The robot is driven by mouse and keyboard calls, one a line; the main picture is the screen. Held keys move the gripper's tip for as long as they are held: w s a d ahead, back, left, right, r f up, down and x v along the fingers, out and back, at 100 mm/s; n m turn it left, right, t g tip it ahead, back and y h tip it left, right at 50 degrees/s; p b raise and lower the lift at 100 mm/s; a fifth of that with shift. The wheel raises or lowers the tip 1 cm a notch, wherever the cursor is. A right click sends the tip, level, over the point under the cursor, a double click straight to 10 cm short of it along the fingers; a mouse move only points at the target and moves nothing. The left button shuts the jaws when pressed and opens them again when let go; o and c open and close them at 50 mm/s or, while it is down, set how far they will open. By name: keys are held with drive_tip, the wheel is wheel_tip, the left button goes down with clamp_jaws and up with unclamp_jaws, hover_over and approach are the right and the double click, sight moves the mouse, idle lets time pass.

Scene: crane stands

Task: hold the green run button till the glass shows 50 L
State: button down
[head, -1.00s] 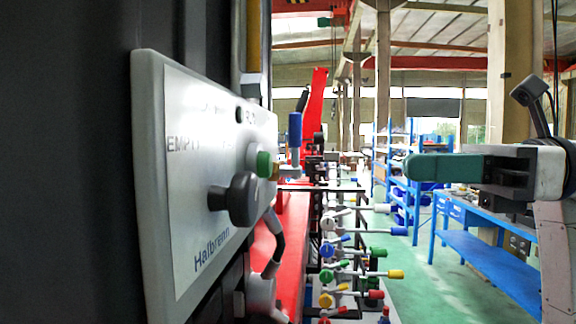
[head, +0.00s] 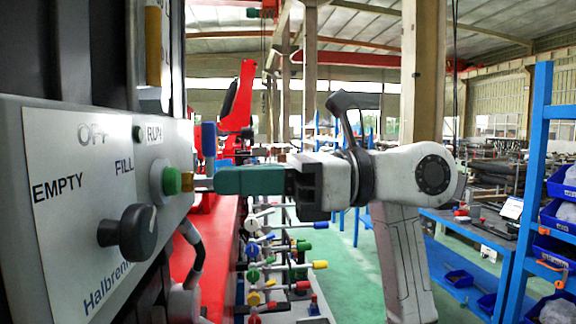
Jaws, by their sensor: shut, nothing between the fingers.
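The green run button (head: 172,181) sits in a pale round collar on the right part of the white control panel (head: 60,270). My gripper (head: 218,180) is shut and empty, its teal fingers pointing left towards the button. A brass-coloured piece shows between fingertips and button, and a gap in the picture separates them; I see no contact. An upright amber tube (head: 153,45) above the panel may be the glass; its top is cut off and no litre reading can be made out.
A black knob (head: 137,232) sticks out below and left of the button. The panel reads OFF, RUN, EMPTY and FILL. A blue handle (head: 209,138) and several coloured levers (head: 265,270) stand behind. Blue shelving (head: 535,190) is at the right over green floor.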

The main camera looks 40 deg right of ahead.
sight(179, 182)
drive_tip(key=shift+p+x, duration=0.4)
drive_tip(key=shift+x, duration=1.3)
